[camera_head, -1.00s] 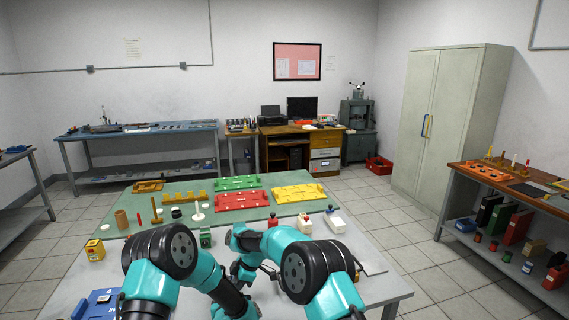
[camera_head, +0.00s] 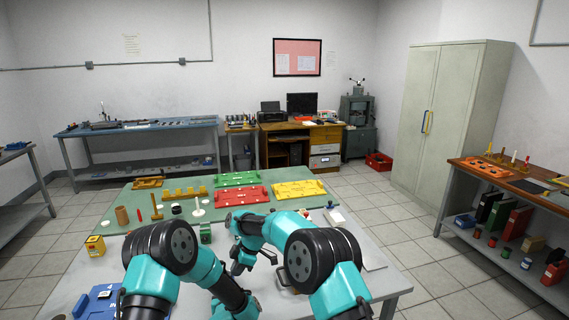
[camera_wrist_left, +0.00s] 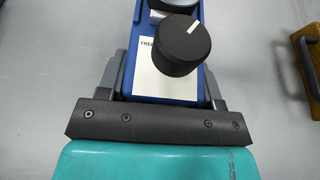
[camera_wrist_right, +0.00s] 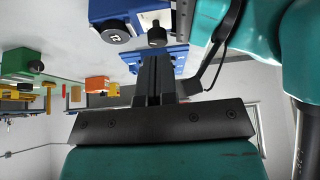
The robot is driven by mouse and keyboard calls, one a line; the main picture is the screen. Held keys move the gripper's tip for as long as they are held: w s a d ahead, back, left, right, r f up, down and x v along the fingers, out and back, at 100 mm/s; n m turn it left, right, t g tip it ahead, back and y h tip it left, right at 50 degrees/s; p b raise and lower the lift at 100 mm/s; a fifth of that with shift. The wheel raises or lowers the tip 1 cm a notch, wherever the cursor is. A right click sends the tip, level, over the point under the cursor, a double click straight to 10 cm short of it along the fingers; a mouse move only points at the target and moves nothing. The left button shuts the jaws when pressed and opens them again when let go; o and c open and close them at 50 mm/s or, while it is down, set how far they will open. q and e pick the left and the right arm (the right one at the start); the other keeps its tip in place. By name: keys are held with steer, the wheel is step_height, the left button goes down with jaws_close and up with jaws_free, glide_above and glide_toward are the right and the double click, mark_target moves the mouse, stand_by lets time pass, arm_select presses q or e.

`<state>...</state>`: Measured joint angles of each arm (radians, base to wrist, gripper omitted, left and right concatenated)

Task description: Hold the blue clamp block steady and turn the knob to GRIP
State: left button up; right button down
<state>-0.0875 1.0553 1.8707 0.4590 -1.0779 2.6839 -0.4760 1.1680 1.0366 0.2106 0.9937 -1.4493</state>
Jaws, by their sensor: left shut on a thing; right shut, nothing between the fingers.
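The blue clamp block (camera_wrist_left: 140,22) shows in the left wrist view, with a round black knob (camera_wrist_left: 182,46) on its pale plate. The knob's white mark points to the upper right; the word FREE is partly readable at the left. My left gripper (camera_wrist_left: 162,92) is shut on the block, one finger along each side. In the right wrist view my right gripper (camera_wrist_right: 155,62) is shut and empty. Its tips are close to the black knob (camera_wrist_right: 157,36); I cannot tell whether they touch. In the head view my arms hide the block.
Red (camera_head: 214,197), green (camera_head: 237,179) and yellow (camera_head: 300,189) trays lie on the green mat. A wooden-coloured piece (camera_wrist_left: 308,58) lies right of the block.

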steer(key=shift+r, duration=0.6)
steer(key=shift+w+a+r, duration=0.3)
steer(key=shift+a+r, duration=0.1)
steer(key=shift+r, duration=0.1)
steer(key=shift+f, duration=0.15)
step_height(320, 180, down, 7)
stand_by(0.4)
steer(key=shift+s+a, duration=0.1)
steer(key=shift+a, duration=0.1)
stand_by(0.6)
steer(key=shift+s, duration=0.4)
stand_by(0.4)
